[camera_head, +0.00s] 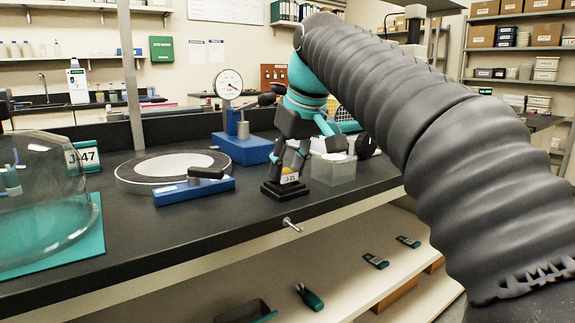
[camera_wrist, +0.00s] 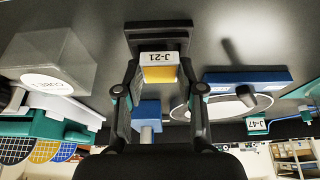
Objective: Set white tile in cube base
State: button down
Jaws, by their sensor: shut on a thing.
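A small white-and-yellow piece marked J-21 (camera_wrist: 160,73) is at a black stepped stand (camera_head: 284,190) on the bench. My gripper (camera_head: 290,168) reaches down over it, with a finger on each side. The fingers are shut on the piece in the wrist view. I cannot tell whether it is the white tile or is clear of the stand. A pale grey cube block (camera_head: 333,171), likely the cube base, stands just right of my gripper. It also shows at the left of the wrist view (camera_wrist: 52,52), with a white oval label on its side.
A blue dial gauge stand (camera_head: 243,149) is behind my gripper. A round plate (camera_head: 137,178) and blue block with a black lever (camera_head: 200,190) lie left. A glass dome (camera_head: 45,215) and J-47 sign (camera_head: 84,157) are farther left. The bench front is mostly clear.

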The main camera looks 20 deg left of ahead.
jog(key=shift+f+b, duration=0.3)
jog(key=shift+f, duration=0.2)
jog(key=shift+r, duration=0.1)
jog(key=shift+r+p, duration=0.6)
jog(key=shift+p, duration=0.3)
jog(key=c, duration=1.4)
grip_release()
grip_shut()
jog(key=shift+f, duration=0.7)
jog(key=shift+r, duration=0.2)
